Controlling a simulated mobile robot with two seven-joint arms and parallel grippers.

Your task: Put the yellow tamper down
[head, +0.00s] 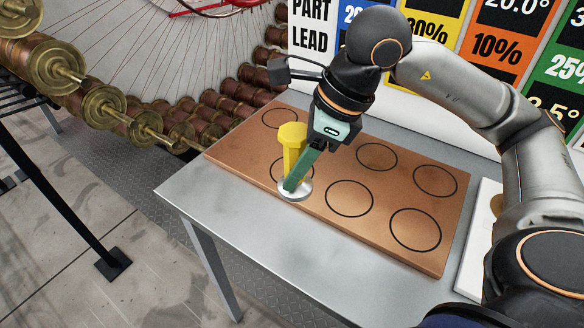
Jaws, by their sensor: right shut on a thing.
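The yellow tamper (292,137) has a yellow handle and a round metal base. It stands about upright at the front edge of the brown board (318,215), near one of its black circles. My right gripper (297,176) comes down from above and is shut on the tamper, its green finger in front of the handle. The base overlaps the near side of that circle in the picture. I cannot tell whether the base touches the board or hangs just above it. My left gripper is not in view.
The board lies on a grey metal table (255,240) and shows several other empty circles. A white tray or sheet (478,245) lies at the right, partly behind my arm. Copper spools (185,110) line the left and back. Coloured sign panels (495,45) stand behind.

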